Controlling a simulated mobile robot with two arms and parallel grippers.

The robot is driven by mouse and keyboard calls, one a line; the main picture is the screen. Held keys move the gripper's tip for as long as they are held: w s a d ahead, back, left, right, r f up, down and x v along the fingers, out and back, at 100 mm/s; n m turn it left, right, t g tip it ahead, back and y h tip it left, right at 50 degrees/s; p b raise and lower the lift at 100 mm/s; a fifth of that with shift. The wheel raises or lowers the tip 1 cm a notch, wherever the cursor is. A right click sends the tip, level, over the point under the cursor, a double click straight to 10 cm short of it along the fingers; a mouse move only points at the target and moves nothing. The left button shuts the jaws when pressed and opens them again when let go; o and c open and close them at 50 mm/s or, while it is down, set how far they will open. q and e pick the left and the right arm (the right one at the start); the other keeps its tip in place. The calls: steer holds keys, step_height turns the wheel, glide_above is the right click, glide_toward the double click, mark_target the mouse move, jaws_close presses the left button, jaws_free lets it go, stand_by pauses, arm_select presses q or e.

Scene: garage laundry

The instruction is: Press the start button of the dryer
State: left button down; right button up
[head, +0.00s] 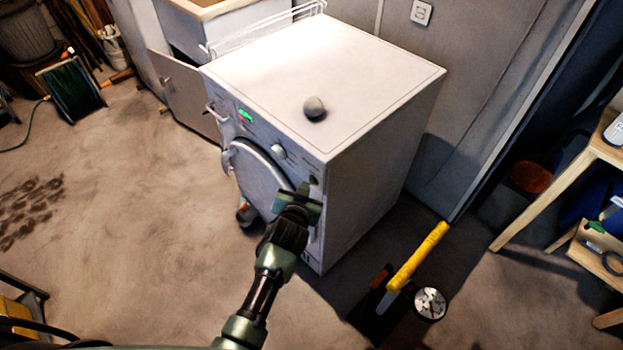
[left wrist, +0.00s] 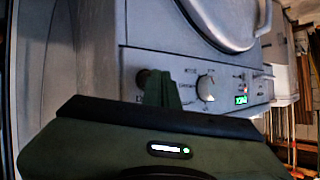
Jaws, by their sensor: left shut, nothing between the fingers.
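The white dryer (head: 375,165) stands in the middle of the head view, its front facing lower left. Its control panel has a lit green display (head: 245,115), a round white dial (head: 278,151) and a dark round button (head: 314,180) at the right end. My left gripper (head: 303,188) is shut and empty, its tips at that end of the panel. In the left wrist view the panel appears upside down; the shut fingers (left wrist: 161,88) overlap the edge of the dark button (left wrist: 142,77), beside the dial (left wrist: 206,88). I cannot tell whether they touch it. My right gripper is out of view.
The round dryer door (head: 262,168) is below the panel, close to my gripper. A yellow-handled tool (head: 418,256) and a small round object (head: 430,303) are on the floor at right. Floor at left is mostly clear.

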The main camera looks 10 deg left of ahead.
arm_select(q)
steer(key=shift+s+a, duration=0.1)
steer(key=shift+s, duration=0.05)
steer(key=s+a+p, duration=0.1)
steer(key=s, duration=0.1)
steer(key=s+a+p, duration=0.2)
steer(key=shift+a, duration=0.1)
stand_by(0.4)
steer(key=shift+f, duration=0.1)
stand_by(0.6)
